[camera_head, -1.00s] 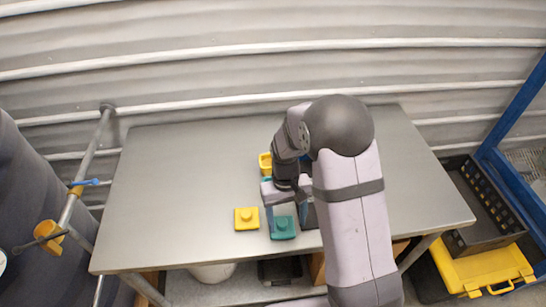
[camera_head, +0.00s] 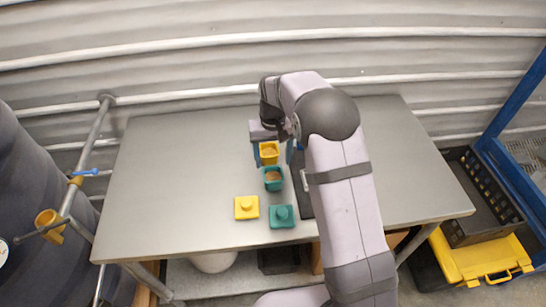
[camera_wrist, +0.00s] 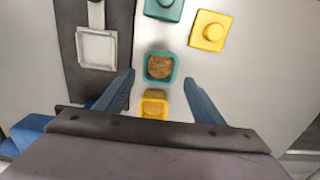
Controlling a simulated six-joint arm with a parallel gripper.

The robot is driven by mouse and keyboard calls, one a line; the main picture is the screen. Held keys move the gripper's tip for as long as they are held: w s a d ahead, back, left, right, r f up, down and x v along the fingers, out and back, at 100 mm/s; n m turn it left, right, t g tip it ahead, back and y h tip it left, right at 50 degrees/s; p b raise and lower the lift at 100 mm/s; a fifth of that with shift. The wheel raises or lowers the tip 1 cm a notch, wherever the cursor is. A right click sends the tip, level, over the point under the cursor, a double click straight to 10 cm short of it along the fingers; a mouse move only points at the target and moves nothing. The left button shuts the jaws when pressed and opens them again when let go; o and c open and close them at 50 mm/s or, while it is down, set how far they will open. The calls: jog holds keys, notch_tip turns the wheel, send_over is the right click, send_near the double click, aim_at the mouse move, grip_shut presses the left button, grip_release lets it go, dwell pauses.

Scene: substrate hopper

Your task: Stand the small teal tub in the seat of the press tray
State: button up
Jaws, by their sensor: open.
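The small teal tub (camera_head: 272,178) stands upright on the table with brown material inside. It also shows in the wrist view (camera_wrist: 158,67), just ahead of the yellow tub (camera_wrist: 153,105). The press tray (camera_head: 301,190) is a dark plate right of the tubs, partly hidden by my arm. In the wrist view the dark tray (camera_wrist: 70,25) is at the left, and its pale square seat (camera_wrist: 97,48) looks empty. My gripper (camera_head: 272,151) is open and empty, its fingers spread either side of the yellow tub in the head view. I cannot tell its height above the tub.
A yellow lid with a knob (camera_head: 246,207) and a teal one (camera_head: 282,216) lie near the table's front edge. The left half of the table (camera_head: 180,180) is clear. A black crate (camera_head: 475,200) and a yellow case (camera_head: 485,265) are beyond the table's right side.

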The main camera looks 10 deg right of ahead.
jog(key=shift+f+b, duration=2.65)
jog(key=shift+f, duration=1.55)
jog(key=shift+c, duration=0.2)
jog(key=c, duration=0.7)
jog(key=shift+r, duration=0.1)
notch_tip(320, 180, up, 5)
jog(key=p, duration=0.4)
